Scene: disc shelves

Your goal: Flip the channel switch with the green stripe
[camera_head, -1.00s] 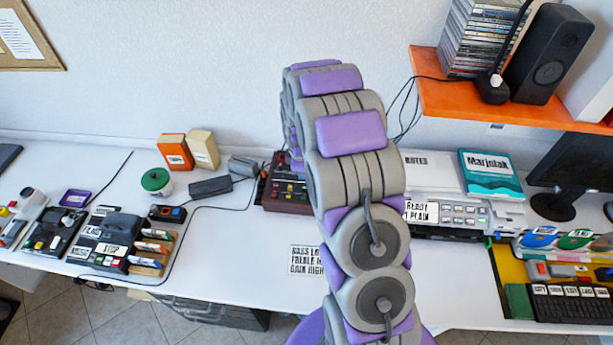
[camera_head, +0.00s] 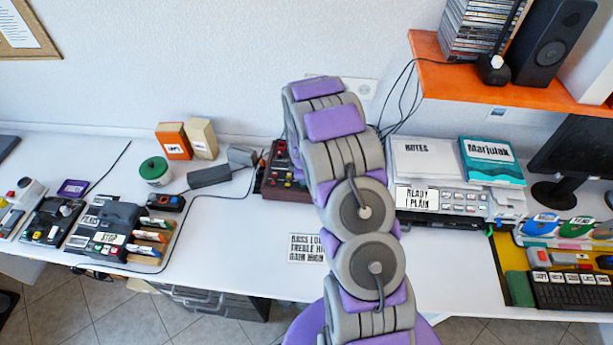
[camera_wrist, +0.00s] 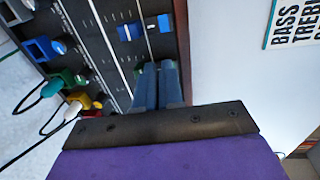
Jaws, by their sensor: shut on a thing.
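The mixer (camera_head: 277,182), a dark box with reddish sides and small knobs, stands at the back of the desk, partly hidden by my arm. In the wrist view its dark panel (camera_wrist: 105,50) fills the upper left, with white lines and blue slider caps (camera_wrist: 145,27). My gripper (camera_wrist: 157,68) is at the panel near its wooden edge, its two blue-grey fingers close together. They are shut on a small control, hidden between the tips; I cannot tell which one. No green stripe shows clearly.
Blue, green and yellow plugs (camera_wrist: 62,80) with cables stand at the panel's left. A label card (camera_head: 306,248) lies on the desk before the mixer. A printer (camera_head: 440,198) is to the right, and a dark adapter (camera_head: 209,176) with cable to the left. The front desk area is mostly clear.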

